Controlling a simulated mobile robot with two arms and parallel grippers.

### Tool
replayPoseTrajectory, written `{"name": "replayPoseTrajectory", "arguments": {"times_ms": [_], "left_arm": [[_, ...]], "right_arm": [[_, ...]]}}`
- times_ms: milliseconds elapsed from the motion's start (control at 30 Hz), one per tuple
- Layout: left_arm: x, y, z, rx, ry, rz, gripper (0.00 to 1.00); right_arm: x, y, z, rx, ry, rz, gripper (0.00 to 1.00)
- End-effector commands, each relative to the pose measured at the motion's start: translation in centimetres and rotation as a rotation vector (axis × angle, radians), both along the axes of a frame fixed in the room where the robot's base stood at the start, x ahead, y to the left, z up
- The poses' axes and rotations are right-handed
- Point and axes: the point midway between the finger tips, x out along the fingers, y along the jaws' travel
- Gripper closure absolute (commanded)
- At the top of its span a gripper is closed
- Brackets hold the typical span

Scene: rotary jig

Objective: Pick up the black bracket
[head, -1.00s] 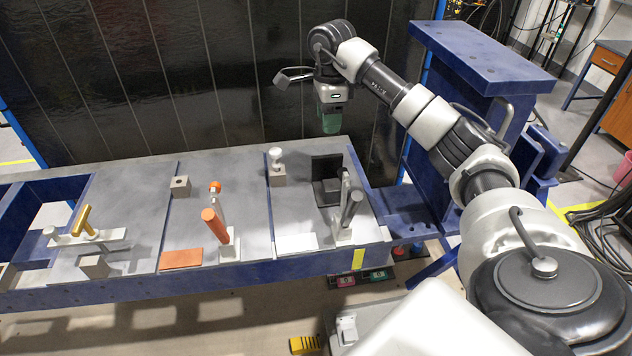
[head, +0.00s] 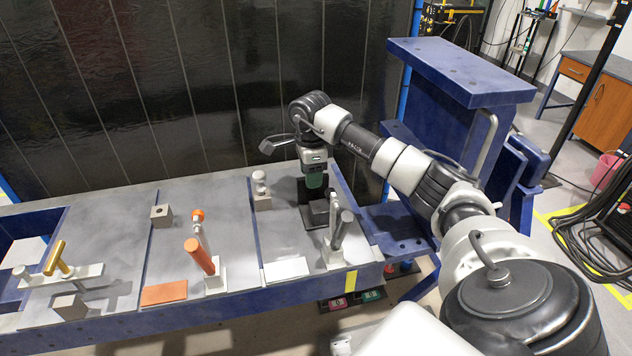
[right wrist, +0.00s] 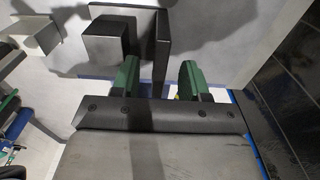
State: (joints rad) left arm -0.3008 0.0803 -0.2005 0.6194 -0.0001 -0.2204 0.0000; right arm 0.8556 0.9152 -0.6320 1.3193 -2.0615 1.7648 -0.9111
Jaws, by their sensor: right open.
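The black bracket (head: 318,214) stands on the grey jig plate at the right end of the blue bench, with a flat base and an upright plate. My right gripper (head: 314,182) points down over it and hides part of its upright plate in the head view. In the right wrist view, the open green fingers of my right gripper (right wrist: 158,80) lie on either side of the bracket's upright plate (right wrist: 161,45), with gaps showing. Contact with the bracket is not visible. My left gripper is out of view.
A toggle clamp with a dark handle (head: 340,230) stands just in front of the bracket. A grey block with a rounded knob (head: 260,190) is to its left. An orange-handled clamp (head: 200,257) stands further left. A tall blue stand (head: 450,120) is at right.

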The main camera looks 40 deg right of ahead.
Motion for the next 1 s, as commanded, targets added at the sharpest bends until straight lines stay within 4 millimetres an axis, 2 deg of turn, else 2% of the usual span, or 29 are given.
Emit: {"name": "replayPoseTrajectory", "arguments": {"times_ms": [33, 200, 467, 500, 800, 1000], "left_arm": [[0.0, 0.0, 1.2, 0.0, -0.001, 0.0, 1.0], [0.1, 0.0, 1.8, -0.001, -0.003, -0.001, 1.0], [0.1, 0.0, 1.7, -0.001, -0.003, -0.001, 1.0], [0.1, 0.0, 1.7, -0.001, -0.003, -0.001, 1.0], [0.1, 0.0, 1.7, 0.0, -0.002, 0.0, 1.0], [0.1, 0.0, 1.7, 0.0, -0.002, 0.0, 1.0]], "right_arm": [[-0.2, -0.2, -0.4, 0.001, 0.006, 0.0, 0.55], [-0.2, -0.3, -2.7, 0.001, 0.002, 0.001, 0.55], [-0.2, -0.3, -3.3, 0.0, -0.001, 0.001, 0.55], [-0.2, -0.3, -3.3, 0.0, 0.0, 0.001, 0.57], [-0.1, -0.3, -3.3, 0.0, 0.0, 0.001, 1.0], [-0.1, -0.3, -3.1, 0.0, -0.002, 0.001, 1.0]]}}
